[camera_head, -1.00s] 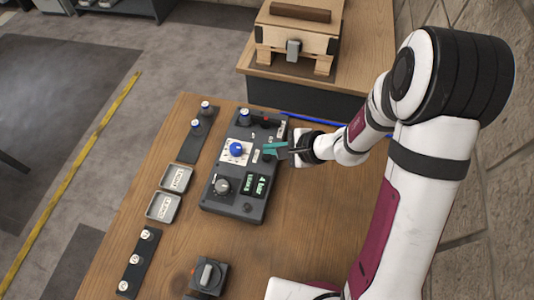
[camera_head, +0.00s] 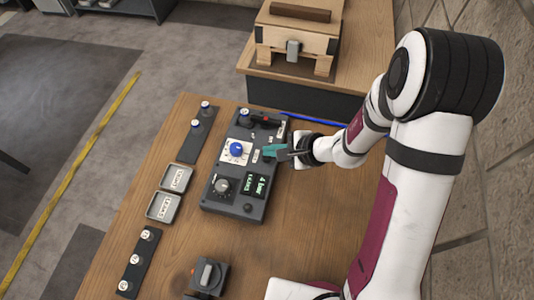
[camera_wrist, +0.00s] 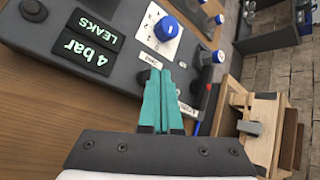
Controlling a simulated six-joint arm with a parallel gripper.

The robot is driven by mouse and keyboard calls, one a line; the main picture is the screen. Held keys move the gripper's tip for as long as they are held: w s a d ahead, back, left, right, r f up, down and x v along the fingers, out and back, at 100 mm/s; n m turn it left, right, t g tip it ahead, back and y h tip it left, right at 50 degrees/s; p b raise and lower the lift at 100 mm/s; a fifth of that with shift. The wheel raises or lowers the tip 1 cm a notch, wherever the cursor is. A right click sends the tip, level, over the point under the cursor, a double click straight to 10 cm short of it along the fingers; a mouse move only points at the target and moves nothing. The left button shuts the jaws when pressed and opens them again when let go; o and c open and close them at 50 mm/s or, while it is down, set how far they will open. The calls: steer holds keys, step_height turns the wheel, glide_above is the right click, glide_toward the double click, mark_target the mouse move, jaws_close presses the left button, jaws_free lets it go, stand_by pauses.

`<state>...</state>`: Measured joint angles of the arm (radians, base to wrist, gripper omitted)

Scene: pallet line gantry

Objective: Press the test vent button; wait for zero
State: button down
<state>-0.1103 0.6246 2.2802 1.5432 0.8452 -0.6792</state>
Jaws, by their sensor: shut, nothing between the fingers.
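A dark control box (camera_head: 216,200) lies on the wooden table. Its green-lit display (camera_head: 255,186) reads "4 bar" and "LEAKS", also in the wrist view (camera_wrist: 88,43). A blue knob (camera_head: 237,149) sits on a white dial plate. My gripper (camera_head: 265,151) has teal fingers, shut together and empty, with tips (camera_wrist: 160,74) over the box's right part, between the blue knob and a dark lever with red (camera_head: 267,120). A small white label (camera_wrist: 148,60) shows beside the tips. I cannot tell whether the tips touch the box. No vent button can be made out; the fingers may cover it.
A grey knob (camera_head: 221,186) and a black button (camera_head: 248,208) are on the box. Left of it are a strip with blue-topped pieces (camera_head: 188,146) and two labelled trays (camera_head: 164,206). A rotary switch block (camera_head: 207,276) stands in front; a wooden case (camera_head: 297,40) stands behind.

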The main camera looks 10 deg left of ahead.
steer(key=shift+f, duration=0.5)
stand_by(0.6)
stand_by(0.3)
steer(key=shift+r, duration=0.95)
step_height(320, 180, up, 5)
stand_by(0.7)
